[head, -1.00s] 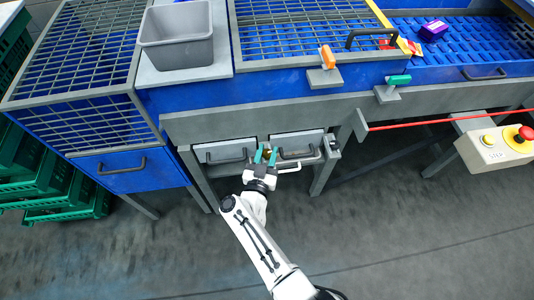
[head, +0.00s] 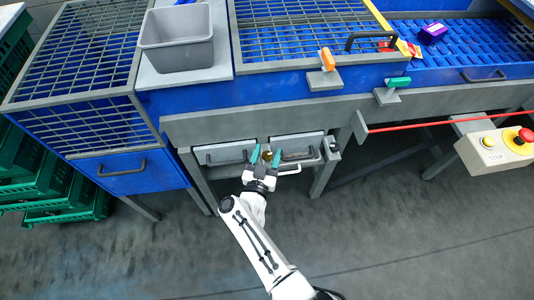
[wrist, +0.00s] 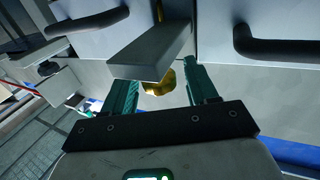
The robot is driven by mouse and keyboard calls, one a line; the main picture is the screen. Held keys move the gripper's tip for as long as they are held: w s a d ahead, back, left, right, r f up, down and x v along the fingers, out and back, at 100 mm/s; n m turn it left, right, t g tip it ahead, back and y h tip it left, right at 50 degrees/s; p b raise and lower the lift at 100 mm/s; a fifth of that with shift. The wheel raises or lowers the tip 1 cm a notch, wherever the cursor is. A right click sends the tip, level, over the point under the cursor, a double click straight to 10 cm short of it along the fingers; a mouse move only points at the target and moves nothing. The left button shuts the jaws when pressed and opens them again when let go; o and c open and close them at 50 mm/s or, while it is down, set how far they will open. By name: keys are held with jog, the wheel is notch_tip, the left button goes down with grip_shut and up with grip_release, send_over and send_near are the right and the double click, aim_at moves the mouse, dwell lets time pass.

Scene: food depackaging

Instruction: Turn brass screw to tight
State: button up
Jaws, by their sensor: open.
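The brass screw (wrist: 158,84) shows as a gold knob in the wrist view, partly hidden by a grey block (wrist: 150,58) that juts from the cabinet front. In the head view the brass screw (head: 267,156) is a small gold spot between the two grey drawers. My gripper (wrist: 162,78) is open, with one green finger on each side of the screw. The fingers look apart from the screw. My gripper (head: 265,154) also shows in the head view, reaching up to the drawer fronts.
The left drawer (head: 212,150) and right drawer (head: 308,140) have dark handles close to my fingers. A frame leg (head: 322,178) stands to the right. A grey bin (head: 178,52) sits on the worktop above. The floor in front is clear.

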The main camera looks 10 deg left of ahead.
jog(key=s+a+p, duration=0.1)
jog(key=s+p, duration=0.2)
jog(key=s, duration=0.7)
jog(key=shift+s+a, duration=0.15)
jog(key=shift+s, duration=0.2)
jog(key=w+d+r+n+g+y, duration=0.2)
jog(key=d+r+n+g+y, duration=0.4)
jog(key=y, duration=0.5)
jog(key=s+d+f+g+h, duration=0.1)
jog(key=s+d+g+h, duration=0.2)
jog(key=s+d, duration=0.5)
jog(key=s+d+f+g+h, duration=0.1)
jog(key=s+d+g+h, duration=0.3)
jog(key=d, duration=0.6)
jog(key=s+d+r+m+g+h, duration=0.1)
jog(key=s+d+r+m+g, duration=0.1)
jog(key=s+d, duration=0.3)
jog(key=s+d+r+m+g+h, duration=0.1)
jog(key=s+d+r+m, duration=0.1)
jog(key=s+d, duration=0.3)
jog(key=s+m, duration=0.1)
jog(key=s, duration=0.3)
jog(key=shift+s+d+g, duration=0.2)
jog(key=shift+s+g, duration=0.15)
jog(key=shift+g, duration=0.05)
jog(key=shift+w, duration=0.1)
